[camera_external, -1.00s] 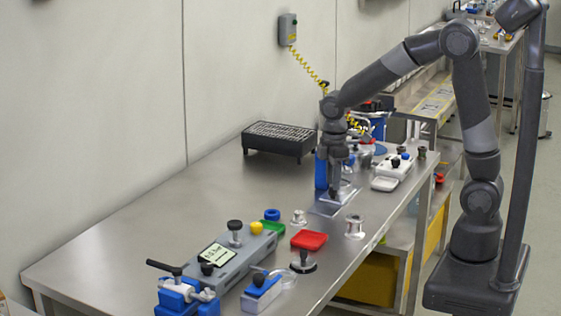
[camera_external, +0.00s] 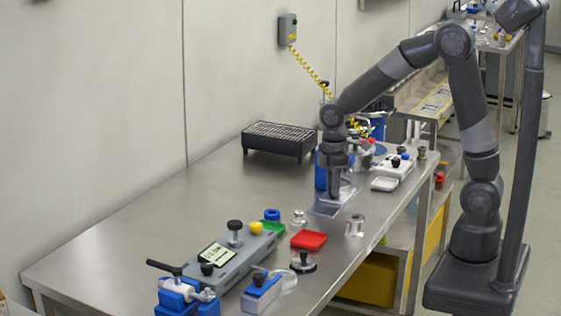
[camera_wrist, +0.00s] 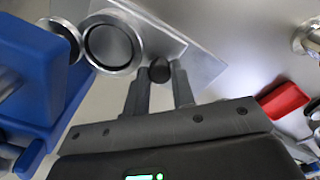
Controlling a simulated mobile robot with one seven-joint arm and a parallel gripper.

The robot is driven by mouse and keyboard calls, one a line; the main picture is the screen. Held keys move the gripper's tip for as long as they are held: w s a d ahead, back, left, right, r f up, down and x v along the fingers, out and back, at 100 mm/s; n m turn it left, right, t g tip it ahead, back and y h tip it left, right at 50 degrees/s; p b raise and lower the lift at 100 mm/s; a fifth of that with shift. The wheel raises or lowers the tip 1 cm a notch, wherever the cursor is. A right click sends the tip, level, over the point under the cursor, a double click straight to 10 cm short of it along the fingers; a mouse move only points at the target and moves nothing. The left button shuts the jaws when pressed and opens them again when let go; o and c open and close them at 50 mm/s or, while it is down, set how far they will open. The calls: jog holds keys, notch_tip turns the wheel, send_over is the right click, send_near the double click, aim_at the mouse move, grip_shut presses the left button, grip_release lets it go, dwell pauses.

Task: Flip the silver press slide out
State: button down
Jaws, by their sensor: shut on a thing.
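The press stands near the right part of the steel table, with a blue column (camera_external: 321,172) and a flat silver base (camera_external: 322,212). In the wrist view its blue body (camera_wrist: 30,75) fills the left edge. A silver ring-shaped cup (camera_wrist: 112,43) lies over the silver plate (camera_wrist: 203,68), beside a small dark knob (camera_wrist: 160,71). I cannot tell which silver part is the slide. My gripper (camera_wrist: 161,82) is shut on the dark knob, with a fingertip on each side. In the external view my gripper (camera_external: 335,192) points down at the press; the knob is hidden there.
A red tray (camera_external: 309,239) and a small metal cup (camera_external: 355,226) lie in front of the press. A grey fixture with a display (camera_external: 217,254) is at front left. A black grill-topped box (camera_external: 279,140) stands behind. The table's middle left is clear.

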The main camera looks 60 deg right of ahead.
jog(key=a, duration=0.7)
jog(key=shift+a, duration=0.1)
jog(key=c, duration=1.6)
grip_release()
jog(key=shift+a, duration=0.1)
jog(key=shift+o, duration=0.5)
jog(key=shift+r, duration=0.25)
notch_tip(320, 180, up, 10)
jog(key=shift+r, duration=0.2)
